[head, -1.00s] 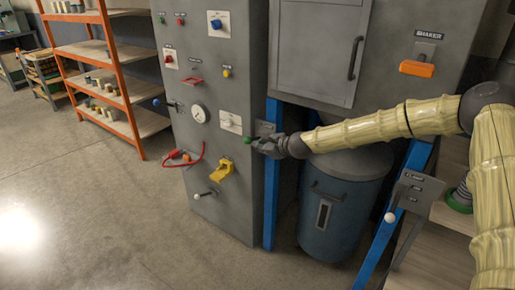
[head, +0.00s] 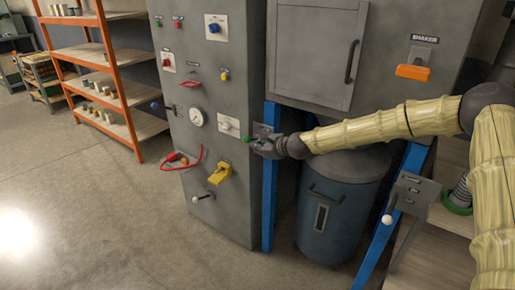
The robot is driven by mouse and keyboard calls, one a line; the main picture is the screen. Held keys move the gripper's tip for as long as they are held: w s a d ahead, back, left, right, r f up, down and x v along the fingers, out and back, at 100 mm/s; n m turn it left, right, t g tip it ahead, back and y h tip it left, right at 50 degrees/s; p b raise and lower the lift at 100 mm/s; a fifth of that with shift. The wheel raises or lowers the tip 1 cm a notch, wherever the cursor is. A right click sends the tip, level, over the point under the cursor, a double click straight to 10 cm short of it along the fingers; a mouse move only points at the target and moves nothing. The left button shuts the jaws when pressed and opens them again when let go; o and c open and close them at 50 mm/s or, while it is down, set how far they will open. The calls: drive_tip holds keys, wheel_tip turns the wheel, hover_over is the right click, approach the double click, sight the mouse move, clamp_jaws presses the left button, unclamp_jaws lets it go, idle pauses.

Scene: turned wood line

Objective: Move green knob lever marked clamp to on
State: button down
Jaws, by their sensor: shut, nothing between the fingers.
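The green knob (head: 247,139) of the lever sits at the right edge of the grey control cabinet, in front of a small grey plate (head: 262,130) on the blue post. My gripper (head: 257,146) is shut and empty, with its fingertips right at the knob's right side. I cannot tell whether they touch it. The fingers hide most of the lever's arm and part of the plate. The plate's markings are too small to read here.
A blue drum (head: 330,215) stands below my arm. A white-knobbed lever (head: 388,218) is at the right. Floor at the left is clear.

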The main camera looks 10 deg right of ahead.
drive_tip(key=s+d+r+b, duration=0.1)
drive_tip(key=s+d+r, duration=0.1)
drive_tip(key=s+d, duration=0.5)
drive_tip(key=shift+s+d+r+b, duration=0.2)
drive_tip(key=shift+s+d+b, duration=0.2)
drive_tip(key=shift+s, duration=0.15)
